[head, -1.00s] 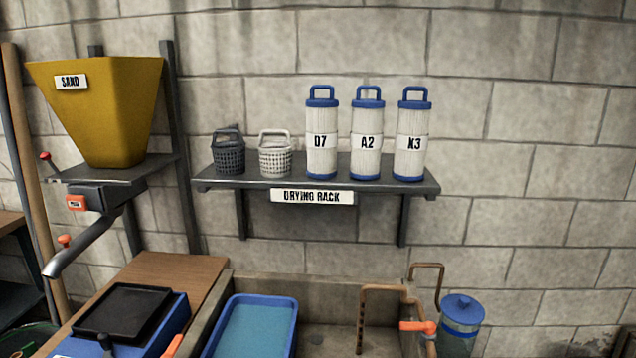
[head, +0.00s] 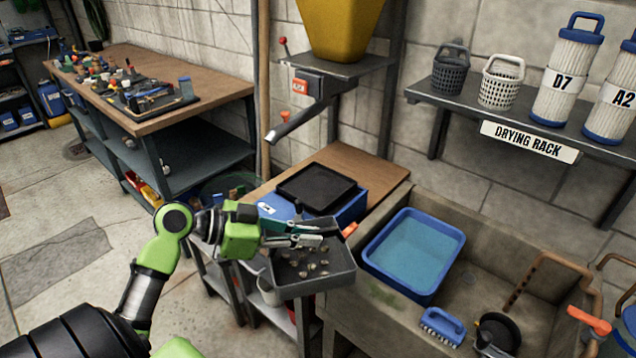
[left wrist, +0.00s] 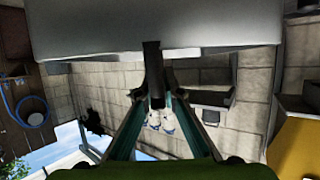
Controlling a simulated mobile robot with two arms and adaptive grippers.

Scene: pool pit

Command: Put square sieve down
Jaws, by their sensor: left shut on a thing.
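The square sieve (head: 338,284) is a shallow grey square pan with several small stones in it. It is in the middle of the head view, in front of the wooden bench and left of the sink. My left gripper (head: 312,241) is shut on its far-left side and holds it. In the left wrist view the sieve (left wrist: 110,32) fills the top as a pale slab, with the gripper fingers (left wrist: 155,95) closed at a dark part under it. What lies directly below the sieve is partly hidden. My right gripper is not in view.
A blue box (head: 342,209) with a black tray (head: 316,187) sits on the wooden bench (head: 377,178) under the yellow hopper (head: 340,25). The stone sink (head: 505,262) holds a blue water basin (head: 446,230) and a brush (head: 442,325). A cluttered workbench (head: 195,112) stands at left.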

